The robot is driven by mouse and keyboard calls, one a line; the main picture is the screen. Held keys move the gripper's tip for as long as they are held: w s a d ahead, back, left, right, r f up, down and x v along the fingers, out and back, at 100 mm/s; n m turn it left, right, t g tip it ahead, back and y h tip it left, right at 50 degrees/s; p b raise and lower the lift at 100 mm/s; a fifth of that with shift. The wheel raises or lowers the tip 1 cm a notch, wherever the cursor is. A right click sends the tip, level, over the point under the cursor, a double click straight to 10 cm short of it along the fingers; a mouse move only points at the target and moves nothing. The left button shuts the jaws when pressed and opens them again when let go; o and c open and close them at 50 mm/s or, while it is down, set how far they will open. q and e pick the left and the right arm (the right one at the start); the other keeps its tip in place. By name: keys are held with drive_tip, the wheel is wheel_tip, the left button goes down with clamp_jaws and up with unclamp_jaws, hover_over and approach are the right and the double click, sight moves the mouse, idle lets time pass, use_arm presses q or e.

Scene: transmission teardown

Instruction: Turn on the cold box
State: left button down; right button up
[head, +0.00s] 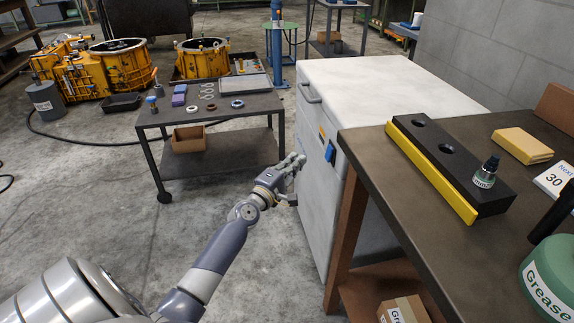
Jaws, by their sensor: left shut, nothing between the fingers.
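The cold box is a large white chest (388,84) in the middle right, with its lid down. A handle (311,92) sits on its left-facing side near the top. A blue switch or panel (330,152) with a small yellow label above it is on the same side. My left gripper (297,163) is shut and empty, with its tips close beside that side, left of and slightly below the blue part. I cannot tell if the fingertips touch the box. My right gripper is not in view.
A workbench (387,163) with a black and yellow block, a small bottle and a green grease tub stands close at the right. A cart (220,113) with small parts stands at the left. Yellow housings (122,68) lie farther back. The floor between is clear.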

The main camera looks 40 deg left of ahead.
use_arm(q)
drive_tip(key=shift+s+d+r, duration=0.1)
drive_tip(key=shift+s+r, duration=0.05)
drive_tip(key=shift+s, duration=0.85)
drive_tip(key=shift+s+d+r, duration=0.1)
drive_tip(key=shift+s, duration=0.9)
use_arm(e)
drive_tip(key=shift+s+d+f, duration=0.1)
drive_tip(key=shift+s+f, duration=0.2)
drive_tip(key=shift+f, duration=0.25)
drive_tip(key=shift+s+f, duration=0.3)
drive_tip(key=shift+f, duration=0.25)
use_arm(q)
drive_tip(key=shift+f, duration=0.1)
